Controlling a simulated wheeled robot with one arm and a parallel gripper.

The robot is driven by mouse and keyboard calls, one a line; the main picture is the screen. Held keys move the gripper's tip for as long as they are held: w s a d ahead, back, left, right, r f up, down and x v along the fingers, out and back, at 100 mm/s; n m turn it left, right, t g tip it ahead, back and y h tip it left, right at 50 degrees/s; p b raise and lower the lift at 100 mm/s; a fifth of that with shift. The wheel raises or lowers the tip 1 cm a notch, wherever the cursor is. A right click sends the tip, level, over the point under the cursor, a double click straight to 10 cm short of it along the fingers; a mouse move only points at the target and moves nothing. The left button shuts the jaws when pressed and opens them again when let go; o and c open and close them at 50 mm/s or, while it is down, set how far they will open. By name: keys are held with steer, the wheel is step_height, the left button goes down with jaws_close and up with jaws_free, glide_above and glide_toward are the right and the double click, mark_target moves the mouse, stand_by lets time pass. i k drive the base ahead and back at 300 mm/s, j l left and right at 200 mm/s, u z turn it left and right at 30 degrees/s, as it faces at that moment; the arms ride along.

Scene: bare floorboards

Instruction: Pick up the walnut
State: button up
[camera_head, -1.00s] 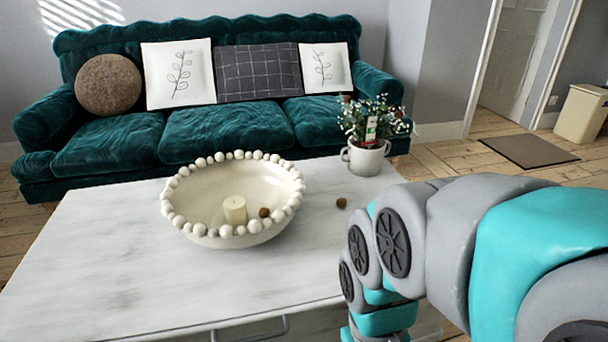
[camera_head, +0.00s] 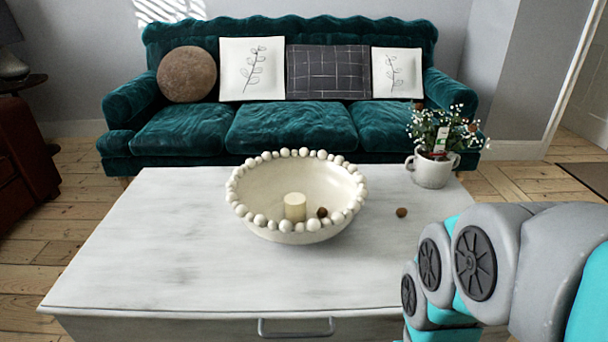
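A small brown walnut (camera_head: 401,212) lies on the white table top (camera_head: 150,250), to the right of the beaded bowl. A second small brown ball, much like a walnut, (camera_head: 322,212) lies inside the bowl (camera_head: 262,190) beside a cream candle (camera_head: 295,207). My arm reaches in from the lower right, close to the table's right side. My gripper is out of the picture, so its fingers cannot be seen.
A white pot with flowering plant (camera_head: 432,170) stands at the table's back right corner. A teal sofa (camera_head: 290,130) is behind the table. The left part of the table top is clear. A drawer handle (camera_head: 297,328) is on the table's front.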

mark_target(401, 212)
steer(key=i+j+z, duration=0.2)
steer(key=z, duration=0.15)
steer(key=i+j+z, duration=0.35)
steer(key=k+l, duration=0.05)
steer(key=k, duration=0.05)
